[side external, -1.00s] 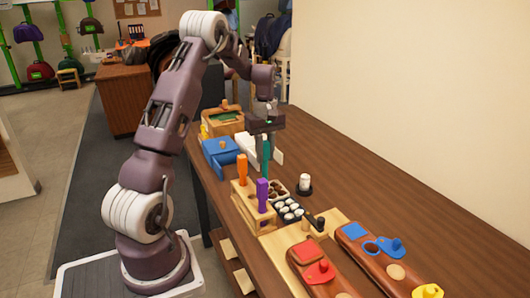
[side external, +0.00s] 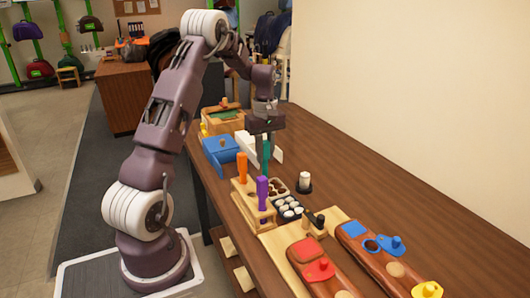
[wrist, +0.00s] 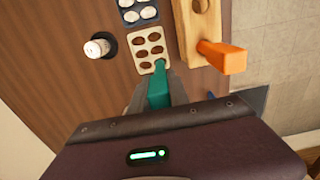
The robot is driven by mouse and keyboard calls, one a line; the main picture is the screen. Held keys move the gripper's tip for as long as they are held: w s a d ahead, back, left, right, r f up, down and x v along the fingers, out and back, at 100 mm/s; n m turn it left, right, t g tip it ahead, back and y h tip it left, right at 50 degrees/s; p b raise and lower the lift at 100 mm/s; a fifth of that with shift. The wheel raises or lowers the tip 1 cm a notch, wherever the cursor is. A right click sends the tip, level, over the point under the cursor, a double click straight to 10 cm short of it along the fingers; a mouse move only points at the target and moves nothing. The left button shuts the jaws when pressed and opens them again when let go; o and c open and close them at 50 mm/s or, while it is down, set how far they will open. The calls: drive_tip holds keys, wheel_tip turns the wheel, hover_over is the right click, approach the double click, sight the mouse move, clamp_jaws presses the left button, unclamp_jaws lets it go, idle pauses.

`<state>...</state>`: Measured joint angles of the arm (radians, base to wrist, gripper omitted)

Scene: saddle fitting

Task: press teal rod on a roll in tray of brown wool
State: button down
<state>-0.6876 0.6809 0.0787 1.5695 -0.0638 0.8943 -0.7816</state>
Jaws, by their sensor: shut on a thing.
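My gripper (side external: 266,139) is shut on the teal rod (side external: 265,156), which hangs down from it. In the wrist view the teal rod (wrist: 158,92) sits between the grey fingers, and its end appears at the near edge of the cream tray of brown wool (wrist: 136,53). Several brown rolls lie in the tray's hollows. In the side view this tray (side external: 279,186) is partly hidden behind the wooden rack, and the rod's end is just beyond it. I cannot tell whether the rod touches a roll.
A wooden rack (side external: 241,192) holds an orange tool (side external: 242,168) and a purple tool (side external: 262,190) beside the tray. A dark tray of white rolls (side external: 288,208) adjoins. A white cylinder on a black base (side external: 304,181) stands to the right. A blue box (side external: 220,152) lies behind.

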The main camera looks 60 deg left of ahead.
sight(265, 141)
drive_tip(key=shift+f, duration=0.85)
idle(1.0)
drive_tip(key=shift+r, duration=3.6)
